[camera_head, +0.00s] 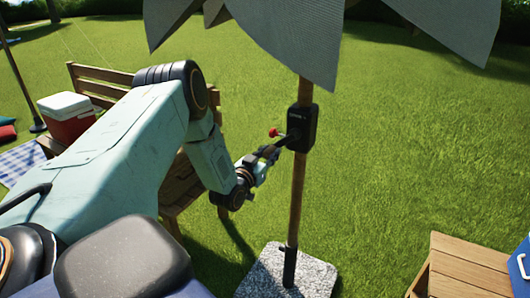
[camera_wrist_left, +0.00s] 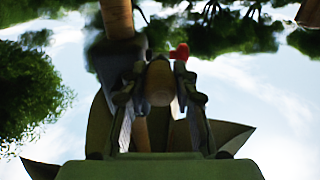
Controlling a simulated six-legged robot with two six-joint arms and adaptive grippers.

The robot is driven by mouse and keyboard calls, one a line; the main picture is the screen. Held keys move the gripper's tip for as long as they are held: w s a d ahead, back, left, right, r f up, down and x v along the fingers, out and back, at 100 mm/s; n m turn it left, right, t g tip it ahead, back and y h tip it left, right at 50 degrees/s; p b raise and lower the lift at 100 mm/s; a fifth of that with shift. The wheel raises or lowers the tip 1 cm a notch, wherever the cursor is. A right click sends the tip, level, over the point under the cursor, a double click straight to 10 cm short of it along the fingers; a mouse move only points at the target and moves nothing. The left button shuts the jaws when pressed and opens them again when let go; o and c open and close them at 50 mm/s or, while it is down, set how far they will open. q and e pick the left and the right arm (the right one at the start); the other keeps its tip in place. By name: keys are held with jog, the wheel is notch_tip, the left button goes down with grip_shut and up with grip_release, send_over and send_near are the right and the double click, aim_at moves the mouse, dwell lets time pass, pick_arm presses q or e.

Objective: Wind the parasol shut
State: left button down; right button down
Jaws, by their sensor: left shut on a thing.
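The parasol's grey canopy (camera_head: 290,35) hangs in drooping, pointed panels at the top of the head view; its upper part is cut off. Its wooden pole (camera_head: 296,205) stands upright in a stone base (camera_head: 275,275). A black winder box (camera_head: 302,128) sits on the pole, with a crank and a red knob (camera_head: 273,132) on its left side. My left gripper (camera_head: 268,153) is at the crank, shut on the crank handle. In the left wrist view the fingers (camera_wrist_left: 160,100) flank a brownish rounded part, with the red knob (camera_wrist_left: 180,51) just beyond. My right gripper is out of view.
A wooden bench (camera_head: 100,85) stands behind my left arm, with a red and white cooler (camera_head: 67,115) and a checked cloth (camera_head: 20,162) at the left. A wooden table or crate (camera_head: 460,268) is at the lower right. Open lawn lies right of the pole.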

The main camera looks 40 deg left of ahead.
pick_arm(q)
jog(key=shift+d+f, duration=0.3)
jog(key=shift+f, duration=0.3)
jog(key=shift+d+b, duration=0.3)
jog(key=d, duration=0.1)
jog(key=d+f+b, duration=0.1)
jog(key=d, duration=0.1)
jog(key=w+d+b, duration=0.1)
jog(key=d, duration=0.1)
jog(key=shift+w+f, duration=0.1)
jog(key=shift+f, duration=0.3)
jog(key=c, duration=1.5)
grip_release()
jog(key=o, duration=0.5)
jog(key=shift+w+a, duration=0.15)
jog(key=shift+o, duration=0.4)
jog(key=shift+r, duration=0.1)
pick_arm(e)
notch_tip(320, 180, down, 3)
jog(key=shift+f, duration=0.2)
